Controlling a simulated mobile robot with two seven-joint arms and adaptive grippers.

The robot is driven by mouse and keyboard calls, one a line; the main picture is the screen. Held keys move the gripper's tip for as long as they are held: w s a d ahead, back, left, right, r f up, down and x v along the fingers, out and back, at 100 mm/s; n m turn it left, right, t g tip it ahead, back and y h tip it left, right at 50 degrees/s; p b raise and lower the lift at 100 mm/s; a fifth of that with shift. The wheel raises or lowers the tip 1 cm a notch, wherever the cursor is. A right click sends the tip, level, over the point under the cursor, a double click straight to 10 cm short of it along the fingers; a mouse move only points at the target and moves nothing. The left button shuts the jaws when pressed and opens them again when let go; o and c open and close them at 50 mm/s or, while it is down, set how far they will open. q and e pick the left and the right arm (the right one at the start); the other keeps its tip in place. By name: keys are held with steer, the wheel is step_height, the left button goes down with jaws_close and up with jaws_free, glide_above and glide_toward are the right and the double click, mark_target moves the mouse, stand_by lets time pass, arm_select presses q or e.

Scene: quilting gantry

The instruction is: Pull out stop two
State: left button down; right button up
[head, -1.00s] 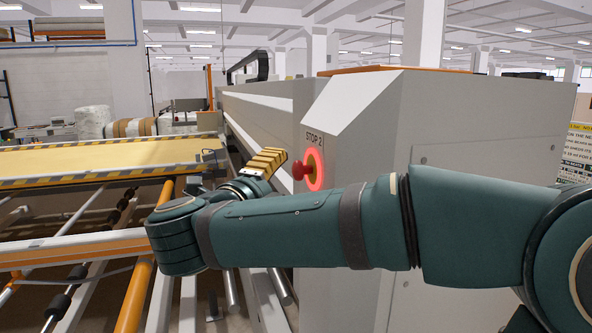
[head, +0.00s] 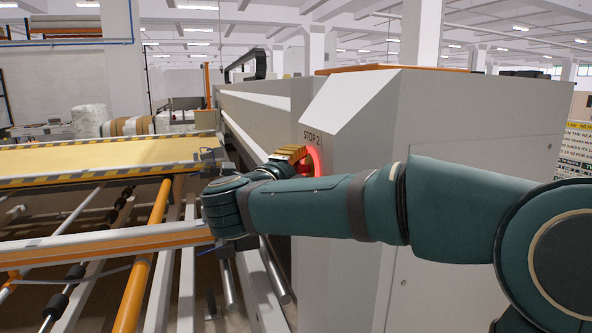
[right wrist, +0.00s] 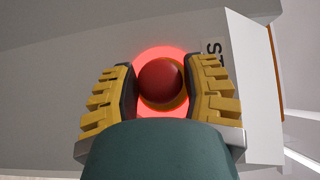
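The stop two button is a red mushroom knob on a glowing red ring, on the grey cabinet's side under the label "STOP 2". In the head view the ring (head: 317,160) shows in part, and my right gripper (head: 298,156) covers most of the knob. In the right wrist view the red knob (right wrist: 160,81) sits between the two yellow fingers of my right gripper (right wrist: 161,88). My left gripper is not in view.
The grey cabinet (head: 460,130) stands close on the right, beside my right arm. A yellow quilting bed (head: 90,158) with striped edges lies at the left. Orange and metal rails (head: 145,255) run below it.

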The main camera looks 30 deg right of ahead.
jaws_close()
steer(key=shift+w+a, duration=0.2)
steer(key=shift+a, duration=0.7)
steer(key=shift+o, duration=1.3)
jaws_free()
steer(key=o, duration=0.4)
steer(key=shift+a, duration=0.15)
steer(key=v, duration=1.2)
steer(key=shift+w, duration=0.1)
